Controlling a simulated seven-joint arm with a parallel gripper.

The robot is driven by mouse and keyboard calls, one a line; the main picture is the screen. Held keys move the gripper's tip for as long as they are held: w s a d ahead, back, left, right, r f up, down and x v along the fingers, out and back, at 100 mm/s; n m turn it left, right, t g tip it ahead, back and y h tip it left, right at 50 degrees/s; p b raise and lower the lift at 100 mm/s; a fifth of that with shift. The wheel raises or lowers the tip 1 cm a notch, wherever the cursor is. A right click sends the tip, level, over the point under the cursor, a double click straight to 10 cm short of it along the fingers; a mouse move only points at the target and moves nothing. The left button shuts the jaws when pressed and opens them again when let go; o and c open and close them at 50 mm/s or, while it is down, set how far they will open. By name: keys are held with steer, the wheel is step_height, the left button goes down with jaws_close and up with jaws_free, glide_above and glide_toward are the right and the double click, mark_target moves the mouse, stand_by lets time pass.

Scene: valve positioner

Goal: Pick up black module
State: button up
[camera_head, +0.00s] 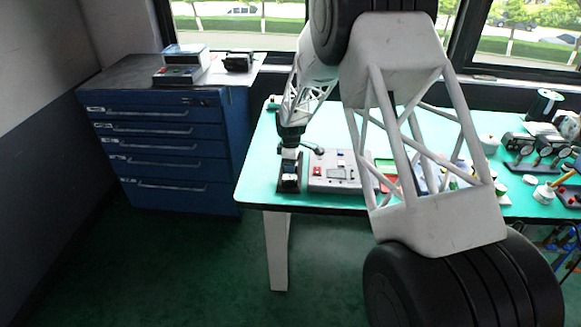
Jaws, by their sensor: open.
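My gripper (290,152) points down over the left end of the green-topped table (258,180). It is small in the picture, and its fingers are hard to make out. Just under it a small black module (289,181) with a pale patch stands on a dark base, to the left of a light grey panel (334,172). I cannot tell whether the fingers touch this module or are just above it. Another black device (239,62) lies on top of the blue cabinet, far from my gripper.
The blue drawer cabinet (165,145) at the left carries a boxed instrument (182,66). My arm hides the table's middle. Gauges on a black stand (540,155) and a black-and-green spool (544,104) crowd its right side. The tabletop's left edge strip is clear.

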steer(key=shift+c, duration=0.3)
steer(key=c, duration=1)
steer(key=shift+r, duration=0.1)
steer(key=shift+r, duration=0.7)
step_height(320, 180, up, 2)
steer(key=shift+r, duration=0.1)
steer(key=s+d, duration=0.1)
steer(key=s, duration=0.4)
steer(key=s+d, duration=0.2)
steer(key=s, duration=0.3)
steer(key=s+d+r, duration=0.1)
steer(key=s, duration=0.4)
steer(key=shift+s+d+r, duration=0.1)
steer(key=shift+s+d, duration=0.05)
steer(key=shift+d, duration=0.2)
steer(key=shift+d, duration=0.1)
